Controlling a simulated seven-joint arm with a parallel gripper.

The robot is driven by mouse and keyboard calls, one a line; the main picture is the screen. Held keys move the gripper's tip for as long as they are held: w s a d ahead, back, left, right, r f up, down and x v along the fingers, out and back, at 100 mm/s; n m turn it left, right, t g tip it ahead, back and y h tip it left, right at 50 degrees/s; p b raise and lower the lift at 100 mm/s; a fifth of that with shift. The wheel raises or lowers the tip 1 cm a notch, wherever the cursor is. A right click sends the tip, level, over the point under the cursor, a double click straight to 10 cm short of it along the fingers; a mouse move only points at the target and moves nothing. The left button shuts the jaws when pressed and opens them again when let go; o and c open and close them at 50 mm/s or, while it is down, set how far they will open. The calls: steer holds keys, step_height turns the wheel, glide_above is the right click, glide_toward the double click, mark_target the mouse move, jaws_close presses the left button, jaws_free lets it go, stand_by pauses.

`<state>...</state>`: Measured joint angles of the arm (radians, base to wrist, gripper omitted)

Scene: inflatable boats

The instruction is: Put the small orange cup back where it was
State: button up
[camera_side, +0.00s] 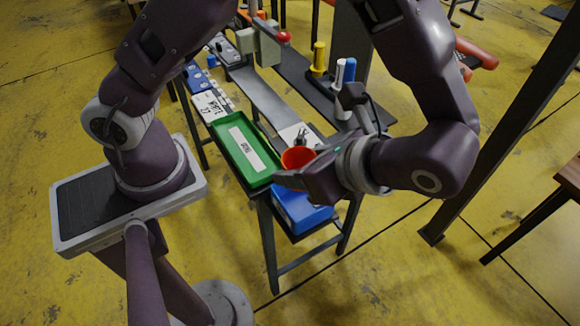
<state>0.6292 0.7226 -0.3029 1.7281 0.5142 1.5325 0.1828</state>
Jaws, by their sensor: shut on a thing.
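The small orange cup (297,157) is in my gripper (300,172), near the front right corner of the workbench. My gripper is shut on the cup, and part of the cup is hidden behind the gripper. I cannot tell whether the cup touches the surface under it. A white sheet or plate (308,136) with a small dark object on it lies just behind the cup.
A green tray (222,137) with a white label lies left of the cup. A blue box (299,213) sits below the bench top. White bottles (342,100), one blue-topped, a yellow cylinder (319,57) and a red-knobbed device (284,37) stand further back.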

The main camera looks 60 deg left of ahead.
step_height(320, 180, down, 4)
